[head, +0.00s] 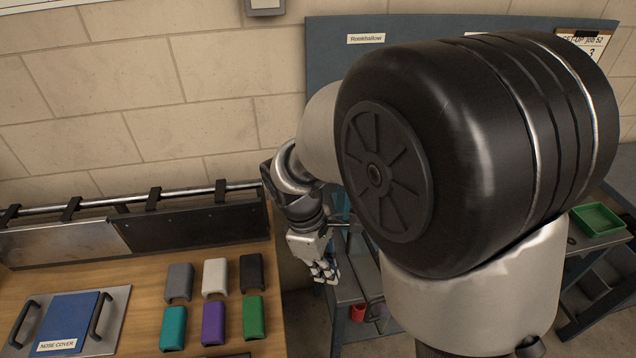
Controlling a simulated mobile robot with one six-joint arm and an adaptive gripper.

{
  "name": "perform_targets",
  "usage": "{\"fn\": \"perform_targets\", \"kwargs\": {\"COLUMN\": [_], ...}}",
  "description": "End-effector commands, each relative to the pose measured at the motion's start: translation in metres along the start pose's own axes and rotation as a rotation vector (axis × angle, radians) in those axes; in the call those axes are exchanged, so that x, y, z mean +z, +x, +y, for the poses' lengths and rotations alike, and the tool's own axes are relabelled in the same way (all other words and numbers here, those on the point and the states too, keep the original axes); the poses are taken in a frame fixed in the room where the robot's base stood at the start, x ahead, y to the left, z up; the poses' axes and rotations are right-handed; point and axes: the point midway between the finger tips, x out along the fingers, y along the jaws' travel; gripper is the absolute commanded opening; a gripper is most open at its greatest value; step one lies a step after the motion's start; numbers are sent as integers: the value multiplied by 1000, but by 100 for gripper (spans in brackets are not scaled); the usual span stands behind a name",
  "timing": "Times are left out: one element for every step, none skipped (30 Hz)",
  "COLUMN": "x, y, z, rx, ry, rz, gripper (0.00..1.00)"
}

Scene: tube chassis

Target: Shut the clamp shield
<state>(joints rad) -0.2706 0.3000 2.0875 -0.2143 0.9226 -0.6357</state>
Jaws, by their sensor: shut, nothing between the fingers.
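My gripper (325,272) is in the middle of the head view, pointing down, shut and empty. It is just right of the wooden bench's right edge, in front of a grey-blue stand, apart from the things on the bench. No part is labelled as the clamp shield, and I cannot tell which one it is. At the back of the bench a metal rod (137,198) on black brackets runs above a bare metal panel (62,243) and a black panel (195,227). My arm hides much of the middle and right.
The bench carries several coloured covers, including a purple one (213,323), and a tray (112,328) with a blue plate (72,318) labelled NOSE COVER. A red object (358,312) is low beside the stand. A green bin (597,219) is at the right. Bare floor shows right of the bench.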

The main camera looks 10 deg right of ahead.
Motion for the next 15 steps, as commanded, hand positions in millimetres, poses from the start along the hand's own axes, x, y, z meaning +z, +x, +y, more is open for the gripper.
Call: {"fn": "perform_targets", "kwargs": {"x": [-2, -3, -4, -4, -4, -4, -4, -4, -4, -4, -4, -3, -3, -3, -3], "y": [3, 5, 8, 10, 13, 18, 22, 27, 34, 40, 47, 56, 63, 70, 79], "z": [0, 1, 1, 1, 1, 1, 0, 0, 0, 0, 0, 0, 0, 0, 0], "rx": [-4, -5, -5, -6, -6, -6, -7, -8, -8, -9, -8, -9, -9, -9, -8], "ry": [-18, -25, -30, -32, -33, -32, -32, -32, -31, -31, -31, -31, -31, -31, -30], "rz": [-9, -12, -14, -15, -15, -15, -16, -17, -16, -16, -16, -17, -17, -17, -16], "gripper": [0, 0, 0, 0, 0, 0, 0, 0, 0, 0, 0, 0, 0, 0, 0]}}
